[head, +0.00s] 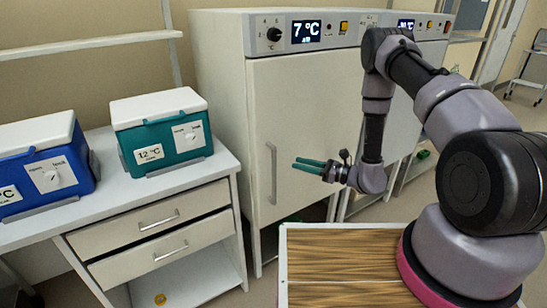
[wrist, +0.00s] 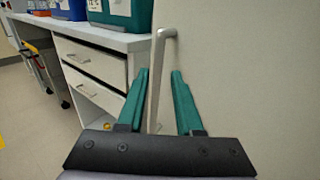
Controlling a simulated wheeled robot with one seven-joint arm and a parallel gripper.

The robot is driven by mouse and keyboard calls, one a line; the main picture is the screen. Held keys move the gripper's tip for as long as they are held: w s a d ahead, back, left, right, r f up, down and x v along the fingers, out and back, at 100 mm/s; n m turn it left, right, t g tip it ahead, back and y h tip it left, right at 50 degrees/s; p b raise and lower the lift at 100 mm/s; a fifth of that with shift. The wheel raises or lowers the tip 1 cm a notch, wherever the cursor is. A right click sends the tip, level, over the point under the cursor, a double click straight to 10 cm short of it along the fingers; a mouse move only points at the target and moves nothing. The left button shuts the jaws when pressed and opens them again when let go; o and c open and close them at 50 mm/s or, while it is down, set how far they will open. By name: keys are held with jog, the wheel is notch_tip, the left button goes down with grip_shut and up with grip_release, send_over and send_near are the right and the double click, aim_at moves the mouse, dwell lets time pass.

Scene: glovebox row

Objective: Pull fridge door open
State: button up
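The fridge door (head: 310,125) is a tall pale panel under a control strip reading 7 °C, and it looks closed. Its vertical grey bar handle (head: 271,172) is on the door's left side. My gripper (head: 295,164), with two teal fingers, points left at the handle, a little to its right in the head view. In the wrist view the fingers (wrist: 158,95) are apart, and the handle (wrist: 158,75) shows between them, nearer the left finger. No contact with the handle is visible. The door (wrist: 245,70) also fills the right of the wrist view.
A white bench with drawers (head: 150,222) stands left of the fridge, carrying a teal cooler box (head: 160,130) and a blue cooler box (head: 45,170). A second similar unit (head: 405,125) adjoins on the right, partly behind my arm. A wood-grain surface (head: 345,265) lies below my gripper.

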jog(key=x, duration=1)
jog(key=shift+a, duration=0.25)
jog(key=shift+w+r, duration=0.1)
grip_shut()
dwell(0.9)
